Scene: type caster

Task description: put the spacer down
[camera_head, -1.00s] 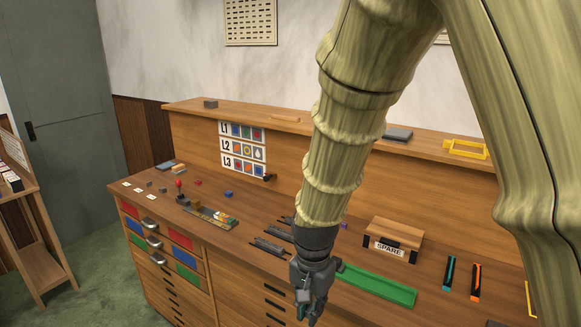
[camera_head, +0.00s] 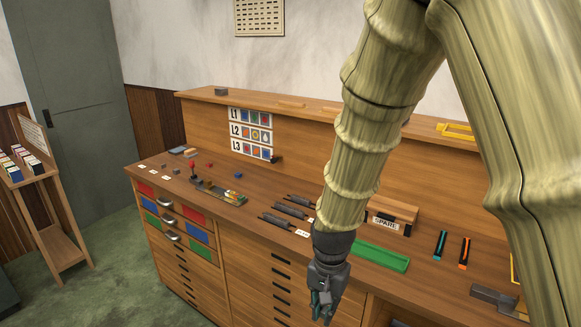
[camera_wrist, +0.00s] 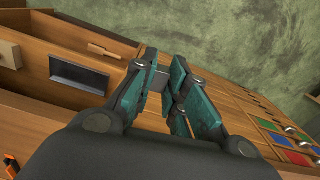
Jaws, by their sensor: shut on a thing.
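My gripper (camera_head: 325,298) hangs low in front of the workbench (camera_head: 230,222), pointing down, in the head view. In the wrist view its teal fingers (camera_wrist: 168,82) are close together. The gripper appears in front of the drawer fronts and apart from the bench top.
A green tray (camera_head: 382,256), a SPARE box (camera_head: 390,212) and dark rails (camera_head: 283,221) lie on the bench. A small red-knobbed lever (camera_head: 192,168) stands farther left. A card stand (camera_head: 45,200) is at far left. Green floor (camera_head: 120,265) is clear between.

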